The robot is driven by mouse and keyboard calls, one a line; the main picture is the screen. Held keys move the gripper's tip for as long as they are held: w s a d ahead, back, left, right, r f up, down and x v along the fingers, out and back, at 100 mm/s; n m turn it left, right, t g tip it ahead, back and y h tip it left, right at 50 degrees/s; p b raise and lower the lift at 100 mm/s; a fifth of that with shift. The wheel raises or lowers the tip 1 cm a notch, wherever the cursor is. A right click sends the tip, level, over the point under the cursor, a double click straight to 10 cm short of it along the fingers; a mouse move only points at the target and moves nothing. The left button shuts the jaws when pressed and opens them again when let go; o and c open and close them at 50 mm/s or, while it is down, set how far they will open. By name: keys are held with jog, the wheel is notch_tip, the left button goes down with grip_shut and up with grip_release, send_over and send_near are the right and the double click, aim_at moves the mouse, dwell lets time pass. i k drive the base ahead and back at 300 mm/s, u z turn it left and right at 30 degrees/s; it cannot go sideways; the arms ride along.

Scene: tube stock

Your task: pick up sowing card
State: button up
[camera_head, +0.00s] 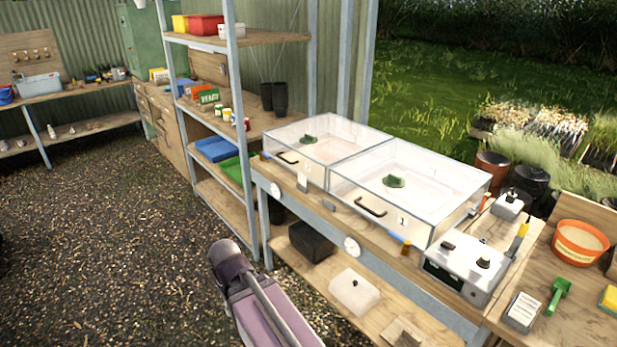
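I cannot make out for certain which thing is the sowing card. A small pale piece with dark lines (522,309) lies on the wooden bench at the bottom right, next to a green hand scoop (559,292); its markings are too small to read. A small white tag (403,220) shows at the front of the right clear propagator. A green sign reading "READY" (209,97) stands on the metal shelf unit. Part of my arm shows at the bottom centre, but my gripper's fingers are not in view.
Two clear-lidded propagators (327,137) (409,187) fill the middle bench. A grey control box (467,267), an orange tub (580,243) and a yellow block (609,299) stand to the right. A white box (354,291) sits on the lower shelf. The gravel floor at left is open.

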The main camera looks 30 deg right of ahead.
aim_at(302, 179)
jog(key=z, duration=0.55)
jog(key=i, duration=0.9)
jog(key=z, duration=0.45)
